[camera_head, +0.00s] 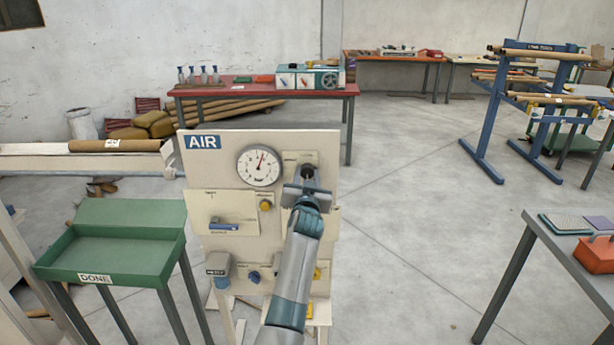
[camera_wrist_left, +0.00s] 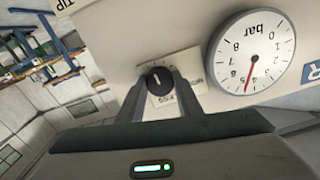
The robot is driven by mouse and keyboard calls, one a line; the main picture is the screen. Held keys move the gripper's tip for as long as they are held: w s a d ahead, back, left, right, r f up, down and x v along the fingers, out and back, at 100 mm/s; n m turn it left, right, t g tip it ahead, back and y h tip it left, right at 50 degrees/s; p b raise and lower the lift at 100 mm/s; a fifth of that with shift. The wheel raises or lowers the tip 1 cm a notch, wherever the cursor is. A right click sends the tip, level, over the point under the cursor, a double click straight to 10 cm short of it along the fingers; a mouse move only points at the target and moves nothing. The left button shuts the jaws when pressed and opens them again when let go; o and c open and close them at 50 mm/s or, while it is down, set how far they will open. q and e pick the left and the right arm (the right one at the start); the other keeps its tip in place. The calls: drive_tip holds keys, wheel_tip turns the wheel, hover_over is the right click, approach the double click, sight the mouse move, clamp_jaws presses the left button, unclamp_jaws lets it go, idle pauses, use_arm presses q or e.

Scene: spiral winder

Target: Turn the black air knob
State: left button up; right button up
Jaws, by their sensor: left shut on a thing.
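The black air knob (camera_head: 308,170) is on the upper right of the cream air panel (camera_head: 325,225), right of the round pressure gauge (camera_head: 259,165). In the left wrist view the knob (camera_wrist_left: 158,80) has a white mark on its face. My left gripper (camera_head: 306,180) is at the panel, its two fingers (camera_wrist_left: 160,92) on either side of the knob and shut on it. The gauge (camera_wrist_left: 251,52) shows a red needle between 5 and 6 bar in the left wrist view. My right gripper is in neither view.
The panel also carries a yellow knob (camera_head: 266,205), a blue-handled part (camera_head: 223,226) and a blue knob (camera_head: 254,277). A green DONE tray (camera_head: 120,262) stands at left. A table (camera_head: 545,255) stands at right, with open floor between it and the panel.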

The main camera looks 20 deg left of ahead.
use_arm(q)
drive_tip(key=shift+m, duration=1.1)
drive_tip(key=m, duration=0.3)
drive_tip(key=shift+p, duration=0.3)
drive_tip(key=m, duration=0.2)
drive_tip(key=shift+a+m, duration=0.1)
drive_tip(key=shift+m, duration=0.3)
drive_tip(key=shift+m+p, duration=0.4)
drive_tip(key=shift+m, duration=0.4)
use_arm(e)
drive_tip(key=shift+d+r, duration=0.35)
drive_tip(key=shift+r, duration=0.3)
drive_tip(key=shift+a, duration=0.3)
use_arm(q)
drive_tip(key=o, duration=1)
drive_tip(key=shift+o, duration=0.2)
drive_tip(key=shift+s, duration=0.1)
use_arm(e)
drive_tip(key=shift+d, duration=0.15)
